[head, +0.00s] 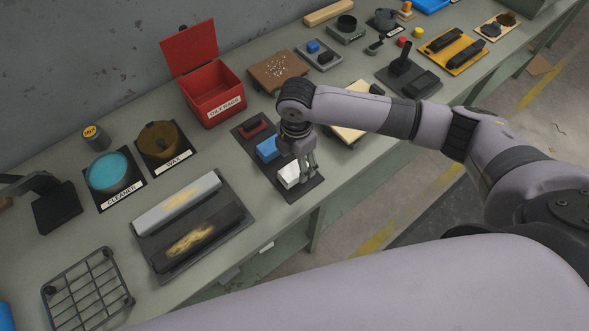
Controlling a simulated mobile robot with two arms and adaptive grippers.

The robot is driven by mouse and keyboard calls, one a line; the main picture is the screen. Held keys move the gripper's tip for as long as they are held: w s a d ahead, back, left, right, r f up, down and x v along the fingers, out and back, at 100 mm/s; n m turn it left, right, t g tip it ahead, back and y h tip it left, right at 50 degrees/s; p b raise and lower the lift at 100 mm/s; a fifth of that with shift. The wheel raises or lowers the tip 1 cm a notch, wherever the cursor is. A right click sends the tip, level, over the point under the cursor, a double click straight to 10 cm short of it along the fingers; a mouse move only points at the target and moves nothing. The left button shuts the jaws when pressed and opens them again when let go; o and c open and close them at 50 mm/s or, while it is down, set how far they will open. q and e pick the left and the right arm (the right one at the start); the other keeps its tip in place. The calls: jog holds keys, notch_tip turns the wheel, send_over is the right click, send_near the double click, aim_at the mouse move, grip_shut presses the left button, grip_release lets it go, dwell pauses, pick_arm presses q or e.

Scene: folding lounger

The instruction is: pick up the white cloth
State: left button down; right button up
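The white cloth (289,174) is a small, block-like folded piece at the near end of a dark tray (309,192). In the same tray lie a blue cloth (267,149) and, farther back, a red piece (254,128). My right gripper (307,172) points down from above the tray. Its fingers are at the right side of the white cloth and overlap it in the view. I cannot tell whether they touch it or how far apart they are. My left gripper is out of view.
A red open bin labelled "OILY RAGS" (214,98) stands behind the tray. To the left are a cleaner tub (109,172), a wax tin (159,142) and a dark tray with two long pieces (236,192). A wire rack (87,290) lies at front left.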

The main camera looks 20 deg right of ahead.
aim_at(295, 170)
jog(key=shift+w+a+f+p, duration=0.1)
jog(key=shift+f+p, duration=0.25)
jog(key=shift+f, duration=0.8)
jog(key=shift+a+f+p, duration=0.1)
jog(key=shift+f+p, duration=0.25)
jog(key=shift+f, duration=0.8)
jog(key=c, duration=1.2)
